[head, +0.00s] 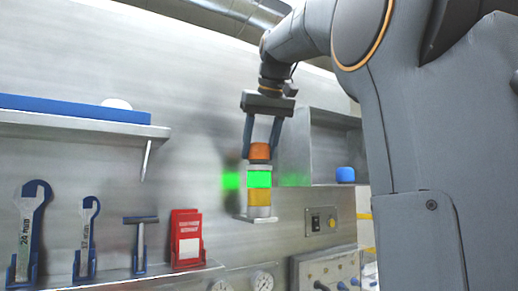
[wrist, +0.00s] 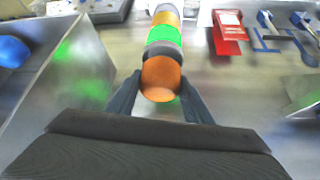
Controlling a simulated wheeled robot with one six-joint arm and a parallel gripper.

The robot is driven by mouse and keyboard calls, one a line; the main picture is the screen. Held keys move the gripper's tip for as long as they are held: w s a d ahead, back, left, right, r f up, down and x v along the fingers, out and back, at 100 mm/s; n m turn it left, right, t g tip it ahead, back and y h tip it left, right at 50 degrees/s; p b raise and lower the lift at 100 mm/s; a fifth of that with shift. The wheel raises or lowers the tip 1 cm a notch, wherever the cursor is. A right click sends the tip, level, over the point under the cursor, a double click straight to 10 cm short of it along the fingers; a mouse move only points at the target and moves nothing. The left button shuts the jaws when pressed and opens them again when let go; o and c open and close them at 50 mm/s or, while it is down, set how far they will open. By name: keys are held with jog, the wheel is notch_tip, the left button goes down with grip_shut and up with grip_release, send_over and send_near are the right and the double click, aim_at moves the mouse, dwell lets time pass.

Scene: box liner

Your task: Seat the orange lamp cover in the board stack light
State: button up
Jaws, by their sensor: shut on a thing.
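The stack light stands upright on a small bracket on the metal board, with a glowing green section (head: 259,180) above a yellow section (head: 259,197). The orange lamp cover (head: 260,151) is at the top of the stack, in line with it. My gripper (head: 262,146) is shut on the orange cover from above, a finger on each side. In the wrist view the cover (wrist: 161,78) sits between the fingers, with a dark grey ring between it and the green section (wrist: 164,36). I cannot tell whether the cover is fully seated.
A shelf (head: 80,122) with a blue item is at the upper left. An open metal box with a blue object (head: 345,174) is right of the stack; a switch panel (head: 322,220) is below.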

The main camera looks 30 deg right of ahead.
aim_at(263, 143)
jog(key=shift+f+b, duration=0.8)
jog(key=shift+f, duration=0.5)
dwell(0.4)
jog(key=o, duration=1)
jog(key=shift+o, duration=0.6)
jog(key=shift+d, duration=0.25)
jog(key=shift+a, duration=0.2)
jog(key=shift+s+r, duration=0.1)
jog(key=shift+r, duration=0.1)
jog(key=v, duration=0.8)
jog(key=shift+d+r+b, duration=0.15)
jog(key=shift+r+b, duration=0.15)
